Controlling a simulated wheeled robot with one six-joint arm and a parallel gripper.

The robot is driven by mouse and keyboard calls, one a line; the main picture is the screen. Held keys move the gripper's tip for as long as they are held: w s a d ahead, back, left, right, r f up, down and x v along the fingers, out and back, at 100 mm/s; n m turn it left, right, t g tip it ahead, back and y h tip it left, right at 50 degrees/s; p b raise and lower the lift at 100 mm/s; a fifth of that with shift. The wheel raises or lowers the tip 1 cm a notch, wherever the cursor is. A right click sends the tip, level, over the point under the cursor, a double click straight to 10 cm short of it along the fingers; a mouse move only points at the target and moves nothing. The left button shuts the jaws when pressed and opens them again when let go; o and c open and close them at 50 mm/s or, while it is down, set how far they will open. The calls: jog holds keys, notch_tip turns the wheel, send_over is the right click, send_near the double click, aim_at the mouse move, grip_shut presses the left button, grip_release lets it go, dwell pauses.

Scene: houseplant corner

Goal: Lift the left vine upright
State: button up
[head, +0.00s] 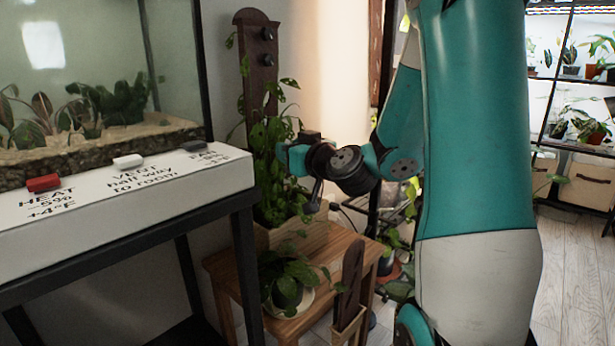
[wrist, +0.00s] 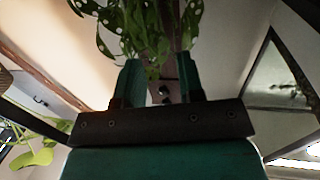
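A leafy green vine plant (head: 268,140) grows from a wooden planter box (head: 300,238) on a small wooden table. Behind it stands a dark brown board (head: 244,70) with two round dark knobs near its top. Stems overlap, so I cannot tell clearly which is the left vine. My gripper (head: 284,157) is at the right side of the foliage, about mid-height. In the wrist view, my gripper (wrist: 158,70) has its two fingers apart. Spotted leaves (wrist: 145,30) hang at and beyond the fingertips; the gap shows board and knobs, with no stem clearly clamped.
A white control ledge (head: 120,180) with sliders and a glass terrarium (head: 90,70) stand at left. A small potted plant (head: 288,288) sits low on the table, beside a dark wooden stake (head: 350,275).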

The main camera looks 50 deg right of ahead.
jog(key=s+b, duration=0.1)
jog(key=b, duration=0.1)
jog(key=s+b, duration=0.2)
jog(key=s+a+b, duration=0.1)
jog(key=s+b, duration=0.1)
jog(key=shift+s+r, duration=0.15)
dwell(0.5)
